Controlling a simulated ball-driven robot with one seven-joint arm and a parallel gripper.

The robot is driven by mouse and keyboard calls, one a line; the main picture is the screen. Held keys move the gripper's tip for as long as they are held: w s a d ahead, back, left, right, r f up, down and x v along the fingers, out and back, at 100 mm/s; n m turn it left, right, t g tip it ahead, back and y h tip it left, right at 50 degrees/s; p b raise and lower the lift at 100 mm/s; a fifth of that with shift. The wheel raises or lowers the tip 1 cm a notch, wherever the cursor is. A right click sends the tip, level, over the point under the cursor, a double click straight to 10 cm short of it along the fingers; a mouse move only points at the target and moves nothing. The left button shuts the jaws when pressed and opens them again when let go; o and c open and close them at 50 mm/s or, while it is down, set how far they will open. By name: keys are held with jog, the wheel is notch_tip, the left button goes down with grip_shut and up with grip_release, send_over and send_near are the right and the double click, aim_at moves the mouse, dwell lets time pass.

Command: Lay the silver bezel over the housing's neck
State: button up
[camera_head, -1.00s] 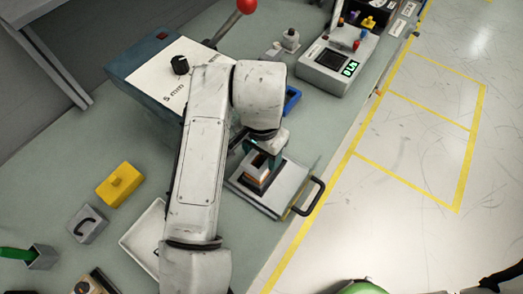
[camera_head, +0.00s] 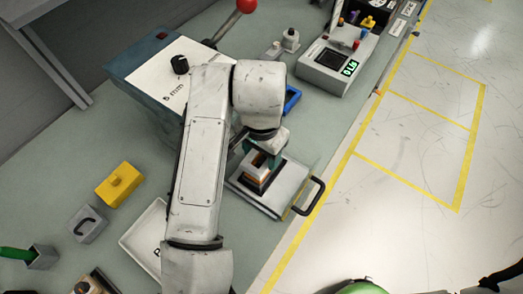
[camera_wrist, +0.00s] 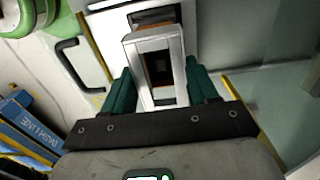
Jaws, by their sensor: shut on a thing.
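My gripper (camera_wrist: 160,92) has its two green fingers on either side of the silver bezel (camera_wrist: 136,68), a rectangular frame, and is shut on it. In the head view my gripper (camera_head: 262,155) is over the grey fixture plate (camera_head: 287,187) with the black handle. The pale bezel (camera_head: 258,166) shows just below the fingers, with an orange and dark part, seemingly the housing (camera_head: 250,184), right under it. Through the bezel's opening in the wrist view I see a dark hollow with orange edges. I cannot tell whether the bezel touches the neck.
The black handle (camera_head: 309,196) sticks out at the table's front edge. A blue tray (camera_head: 291,99) lies behind my gripper, and a meter box (camera_head: 338,65) stands farther back. A yellow block (camera_head: 119,184), a grey block (camera_head: 88,224) and a white tray (camera_head: 142,240) lie left of my arm.

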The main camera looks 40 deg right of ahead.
jog(key=shift+f+b, duration=1.05)
jog(key=shift+f, duration=0.2)
jog(key=o, duration=1.1)
notch_tip(320, 180, up, 11)
jog(key=shift+f, duration=0.1)
dwell(0.6)
